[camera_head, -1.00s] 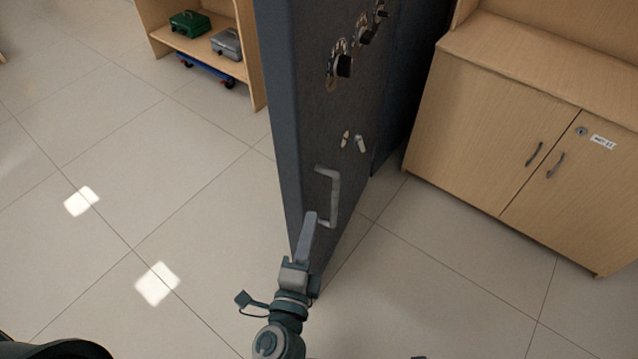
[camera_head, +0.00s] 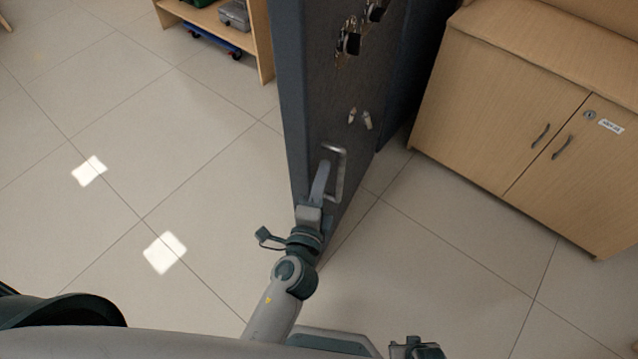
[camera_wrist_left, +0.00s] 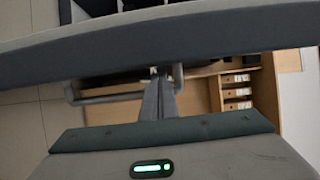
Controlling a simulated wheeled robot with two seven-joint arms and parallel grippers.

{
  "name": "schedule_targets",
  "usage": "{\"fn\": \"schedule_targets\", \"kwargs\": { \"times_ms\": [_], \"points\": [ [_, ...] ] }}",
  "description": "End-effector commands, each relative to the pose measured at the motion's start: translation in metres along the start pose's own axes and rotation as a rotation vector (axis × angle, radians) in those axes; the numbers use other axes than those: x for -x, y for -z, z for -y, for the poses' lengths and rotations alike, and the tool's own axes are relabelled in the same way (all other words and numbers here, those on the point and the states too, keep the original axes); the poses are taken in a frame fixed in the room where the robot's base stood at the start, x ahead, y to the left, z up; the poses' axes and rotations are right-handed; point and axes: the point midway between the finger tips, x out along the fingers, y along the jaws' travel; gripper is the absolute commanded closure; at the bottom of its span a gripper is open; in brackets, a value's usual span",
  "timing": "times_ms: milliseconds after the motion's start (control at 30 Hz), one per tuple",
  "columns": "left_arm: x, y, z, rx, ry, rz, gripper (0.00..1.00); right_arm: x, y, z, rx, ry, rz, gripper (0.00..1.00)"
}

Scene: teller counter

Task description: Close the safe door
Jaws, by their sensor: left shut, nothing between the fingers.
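The safe door (camera_head: 327,113) stands open, a dark blue-grey slab seen nearly edge-on in the middle of the head view. Its face carries dials, small fittings and a grey U-shaped handle (camera_head: 342,172). My left gripper (camera_head: 321,176) is shut and empty, its fingers overlapping the handle area low on the door. In the left wrist view the shut fingers (camera_wrist_left: 158,98) point up beside the right end of the handle bar (camera_wrist_left: 112,98), under the door's edge (camera_wrist_left: 150,50). I cannot tell whether they touch it. My right gripper does not clearly show.
A wooden cabinet (camera_head: 490,120) with two doors stands on the right. A wooden shelf (camera_head: 262,45) with a grey cash box (camera_head: 235,15) stands at the back left. Tiled floor (camera_head: 200,130) is clear left of the door.

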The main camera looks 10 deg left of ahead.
Motion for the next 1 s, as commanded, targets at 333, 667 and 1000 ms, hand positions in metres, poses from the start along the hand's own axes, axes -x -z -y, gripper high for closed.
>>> {"fn": "schedule_targets", "kwargs": {
  "times_ms": [333, 667, 1000],
  "points": [
    [-0.027, 0.000, 0.000, 0.000, 0.000, 0.000, 1.00, 0.000, 0.007, 0.005, 0.004, 0.004, -0.042, 0.69],
    [-0.028, 0.000, 0.000, 0.000, 0.000, 0.000, 1.00, 0.000, 0.007, 0.005, 0.004, 0.004, -0.044, 0.69],
    [-0.030, -0.009, 0.001, -0.003, 0.001, -0.013, 1.00, 0.001, 0.009, 0.004, 0.004, 0.004, -0.050, 0.69]
  ]
}}
